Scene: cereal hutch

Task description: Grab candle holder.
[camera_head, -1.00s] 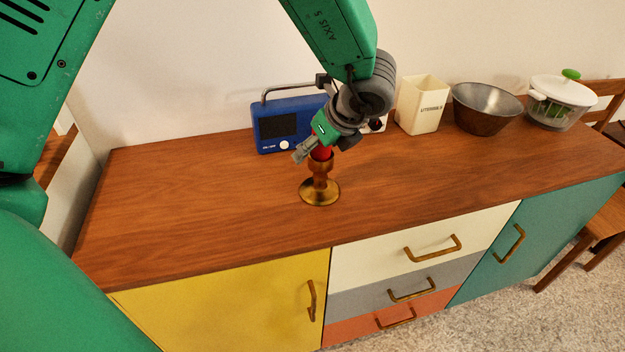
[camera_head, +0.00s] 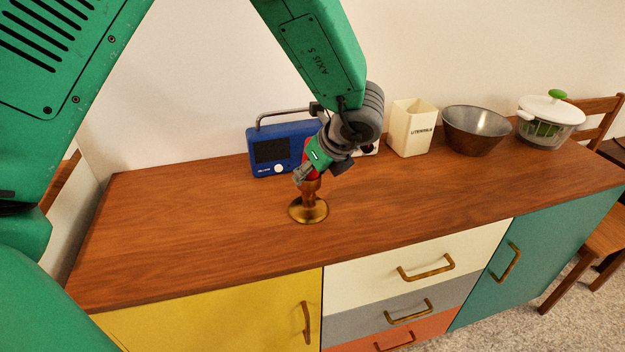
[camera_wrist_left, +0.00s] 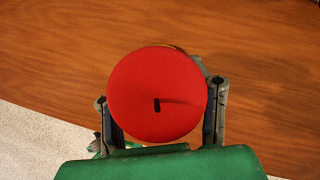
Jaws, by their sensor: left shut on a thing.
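The brass candle holder (camera_head: 309,209) has a round base and stands upright on the wooden top of the hutch, near its middle. A red candle sits in it; its round top with a dark wick (camera_wrist_left: 155,94) fills the middle of the left wrist view. My left gripper (camera_head: 308,178) reaches down from above and is shut around the upper part of the candle holder. In the left wrist view its fingers (camera_wrist_left: 163,108) lie on either side of the candle. The gripper hides the holder's upper part. My right gripper is not in view.
A blue radio (camera_head: 270,150) stands close behind the holder. A white utensils box (camera_head: 411,128), a metal bowl (camera_head: 475,131) and a salad spinner (camera_head: 548,122) stand at the back right. The hutch top (camera_head: 180,220) is clear to the left and in front.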

